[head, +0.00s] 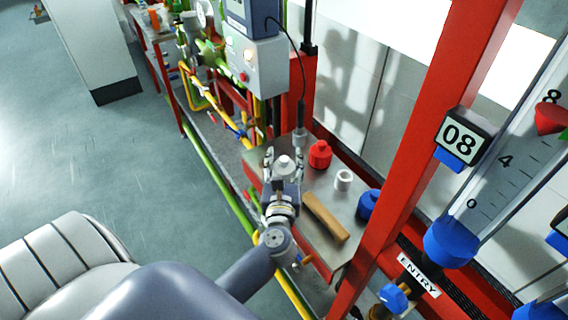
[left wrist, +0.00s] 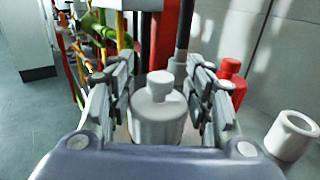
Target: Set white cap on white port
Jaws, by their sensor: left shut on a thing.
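My left gripper (head: 284,158) is shut on the white cap (head: 284,164), a pale cylinder with a narrower knob on top. In the left wrist view the white cap (left wrist: 158,118) stands upright between the two fingers. The gripper is over the left part of a metal shelf. A white hollow ring (head: 343,180) rests on the shelf to the right; in the left wrist view it (left wrist: 291,135) shows an open end. I cannot tell for certain whether it is the white port. My right gripper is not in view.
A red cap (head: 320,153), a blue cap (head: 369,205) and a wooden block (head: 326,217) are on the metal shelf (head: 318,188). A grey connector (head: 302,137) on a black cable is just behind the gripper. A red post (head: 418,120) rises at the right.

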